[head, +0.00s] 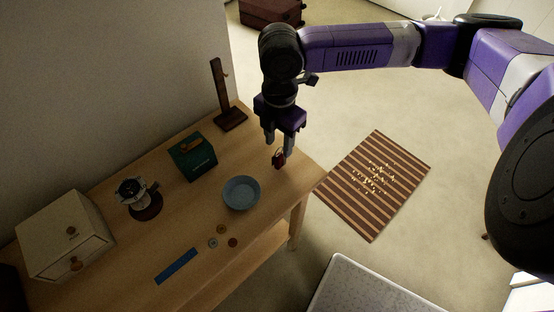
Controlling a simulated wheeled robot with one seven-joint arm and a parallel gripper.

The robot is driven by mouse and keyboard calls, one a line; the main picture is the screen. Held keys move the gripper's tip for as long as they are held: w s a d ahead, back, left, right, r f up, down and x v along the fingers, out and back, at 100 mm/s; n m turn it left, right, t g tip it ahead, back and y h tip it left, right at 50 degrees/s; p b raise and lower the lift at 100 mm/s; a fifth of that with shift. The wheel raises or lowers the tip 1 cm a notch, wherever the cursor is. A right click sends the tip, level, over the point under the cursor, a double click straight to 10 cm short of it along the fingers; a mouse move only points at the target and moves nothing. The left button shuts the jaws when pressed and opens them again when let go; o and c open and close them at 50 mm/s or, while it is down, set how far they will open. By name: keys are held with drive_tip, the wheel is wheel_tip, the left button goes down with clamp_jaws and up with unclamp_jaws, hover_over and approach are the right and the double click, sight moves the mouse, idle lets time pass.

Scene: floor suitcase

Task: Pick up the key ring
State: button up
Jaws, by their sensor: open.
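A small dark red thing with a loop (279,159), which looks like the key ring, is on the wooden table (180,240) near its right end. My gripper (279,148) points down just above and around it, with its fingers apart. One finger shows at the left and one at the right. I cannot tell whether the fingers touch it, and its upper part is close to the fingers.
A blue bowl (241,192) stands just left of and nearer than the gripper. A green box (193,155) and a dark wooden stand (228,95) are behind to the left. A small wooden chest (65,235), a blue strip (176,266) and a striped mat (372,185) on the floor also show.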

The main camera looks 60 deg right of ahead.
sight(279, 154)
drive_tip(key=shift+f+p, duration=0.35)
drive_tip(key=shift+f, duration=3.45)
clamp_jaws()
